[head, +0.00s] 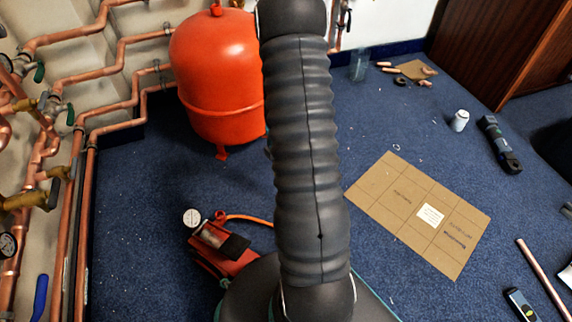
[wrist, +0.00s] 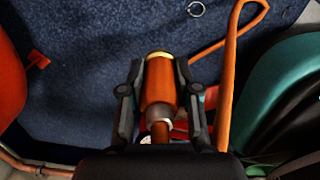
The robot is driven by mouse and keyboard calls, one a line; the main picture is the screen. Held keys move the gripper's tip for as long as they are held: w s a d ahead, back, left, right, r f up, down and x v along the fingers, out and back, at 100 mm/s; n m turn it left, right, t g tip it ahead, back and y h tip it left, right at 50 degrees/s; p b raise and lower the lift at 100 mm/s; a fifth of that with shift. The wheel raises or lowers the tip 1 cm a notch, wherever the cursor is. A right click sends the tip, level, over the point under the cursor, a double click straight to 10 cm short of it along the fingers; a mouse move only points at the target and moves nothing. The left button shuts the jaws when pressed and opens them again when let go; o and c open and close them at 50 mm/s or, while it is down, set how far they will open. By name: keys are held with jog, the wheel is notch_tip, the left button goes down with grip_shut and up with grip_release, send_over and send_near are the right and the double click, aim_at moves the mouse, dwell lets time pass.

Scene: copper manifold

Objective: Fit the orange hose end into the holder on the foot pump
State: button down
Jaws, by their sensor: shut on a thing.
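The red foot pump (head: 222,262) with a round white gauge (head: 192,217) stands on the blue carpet at the lower middle of the head view. Its orange hose (head: 248,218) runs right and goes behind my arm. In the wrist view my gripper (wrist: 160,78) is shut on the orange hose end (wrist: 160,88), a thick orange cylinder with a brass-coloured rim and a grey collar. The orange hose also loops at the right of this view (wrist: 232,62). Small red parts of the pump show behind the fingers. The holder cannot be made out. My gripper is hidden in the head view.
A large red tank (head: 216,80) stands behind the pump. Copper pipes (head: 85,150) line the left wall. A cardboard sheet (head: 400,200), a white can (head: 459,120) and a dark tool (head: 499,143) lie to the right. Carpet between pump and tank is mostly clear.

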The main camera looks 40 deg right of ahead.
jog(key=shift+w+a+p, duration=0.3)
jog(key=shift+w+a, duration=1.2)
jog(key=shift+a, duration=4.25)
jog(key=shift+w+a+p, duration=0.3)
jog(key=shift+w+a, duration=1.15)
jog(key=shift+a, duration=4.25)
notch_tip(320, 180, down, 7)
jog(key=b, duration=0.2)
jog(key=shift+f+b, duration=0.2)
jog(key=shift+b, duration=0.1)
jog(key=shift+f, duration=0.25)
jog(key=shift+f, duration=1.15)
jog(key=shift+f, duration=0.8)
jog(key=c, duration=0.7)
grip_release()
jog(key=shift+c, duration=0.2)
jog(key=shift+r, duration=0.15)
